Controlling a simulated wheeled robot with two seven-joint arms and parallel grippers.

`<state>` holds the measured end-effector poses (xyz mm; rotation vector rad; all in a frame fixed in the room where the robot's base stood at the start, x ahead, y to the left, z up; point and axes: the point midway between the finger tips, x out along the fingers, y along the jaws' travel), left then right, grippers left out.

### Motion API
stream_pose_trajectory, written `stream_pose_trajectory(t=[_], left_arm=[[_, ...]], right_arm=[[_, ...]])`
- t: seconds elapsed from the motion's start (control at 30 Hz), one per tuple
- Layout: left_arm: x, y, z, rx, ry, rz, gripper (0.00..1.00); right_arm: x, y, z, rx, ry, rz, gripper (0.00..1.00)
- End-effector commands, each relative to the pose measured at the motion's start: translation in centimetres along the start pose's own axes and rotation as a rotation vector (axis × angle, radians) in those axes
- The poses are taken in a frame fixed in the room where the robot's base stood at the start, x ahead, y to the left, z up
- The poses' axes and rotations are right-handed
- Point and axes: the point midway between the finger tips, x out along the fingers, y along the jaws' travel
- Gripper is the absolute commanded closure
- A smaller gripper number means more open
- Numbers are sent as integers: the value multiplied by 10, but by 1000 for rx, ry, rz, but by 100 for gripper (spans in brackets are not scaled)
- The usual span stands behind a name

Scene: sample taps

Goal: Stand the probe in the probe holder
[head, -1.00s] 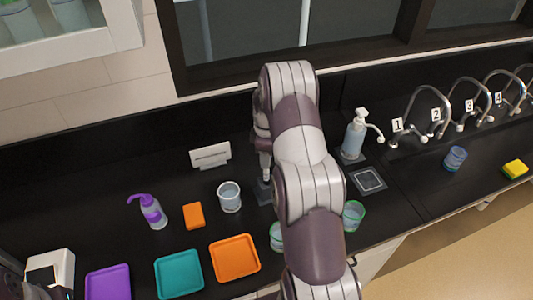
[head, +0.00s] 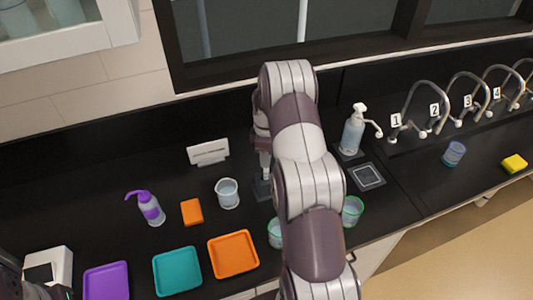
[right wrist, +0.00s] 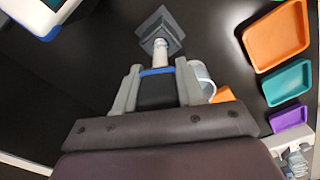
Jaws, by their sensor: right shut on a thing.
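The probe (right wrist: 157,90) shows in the right wrist view as a dark body with a blue band and a pale, narrow tip. My right gripper (right wrist: 158,72) is shut on its body. The tip points at the probe holder (right wrist: 172,24), a grey square block. It overlaps the holder's middle, and I cannot tell whether it is inside or just above. In the head view the holder (head: 262,189) stands on the black bench, below my right gripper (head: 264,150) and partly behind my right arm. My left gripper is not clearly visible; only part of that arm shows at lower left.
A clear beaker (head: 227,194), an orange block (head: 191,212) and a purple-topped wash bottle (head: 150,209) stand left of the holder. Purple, teal and orange trays (head: 233,236) lie in front. A white sign (head: 208,153) stands behind. A soap bottle (head: 352,132) and numbered taps are right.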

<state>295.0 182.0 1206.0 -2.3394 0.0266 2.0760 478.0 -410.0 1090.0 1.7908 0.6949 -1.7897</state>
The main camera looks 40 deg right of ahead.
Motion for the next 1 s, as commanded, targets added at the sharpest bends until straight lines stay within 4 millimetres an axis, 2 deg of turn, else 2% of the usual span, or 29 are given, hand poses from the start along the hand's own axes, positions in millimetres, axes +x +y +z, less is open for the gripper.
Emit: stream_pose_trajectory(t=[0.47, 1.0], left_arm=[[4, 0, 0, 0, 0, 0, 57], [28, 0, 3, 0, 0, 0, 57]], right_arm=[[5, 0, 0, 0, 0, 1, 88], [41, 0, -1, 0, 0, 1, 88]])
